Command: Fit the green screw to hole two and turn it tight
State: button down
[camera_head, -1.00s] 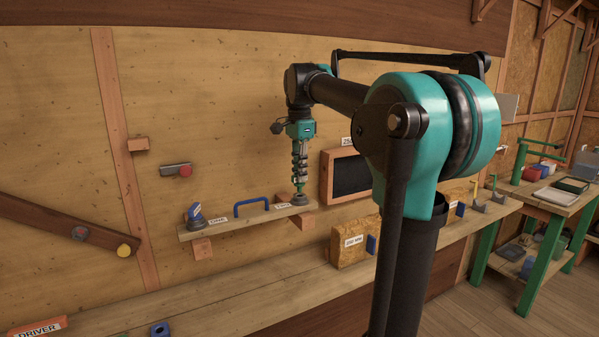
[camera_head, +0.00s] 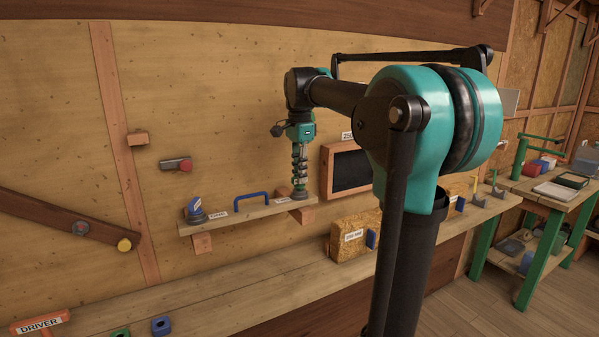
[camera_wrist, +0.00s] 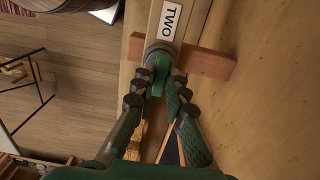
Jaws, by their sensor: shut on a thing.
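My gripper (camera_head: 300,184) points straight down at the right end of the wall board (camera_head: 240,219). In the wrist view, my gripper (camera_wrist: 157,92) is shut on the green screw (camera_wrist: 160,67). The screw's head is between the fingertips, above a round grey collar (camera_wrist: 158,50). The collar sits on the board beside the "TWO" label (camera_wrist: 170,20). The screw looks upright; its lower part is hidden, so I cannot tell how deep it sits.
A blue-headed screw (camera_head: 194,206) stands tilted at the board's left end. A blue handle (camera_head: 251,198) rises mid-board, left of my gripper. A dark framed panel (camera_head: 347,170) is close on the right. A long bench (camera_head: 220,284) runs below, with a "DRIVER" holder (camera_head: 40,324).

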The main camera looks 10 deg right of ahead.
jog(key=shift+f, duration=0.5)
jog(key=c, duration=1.5)
grip_release()
jog(key=shift+o, duration=0.2)
notch_tip(320, 180, up, 12)
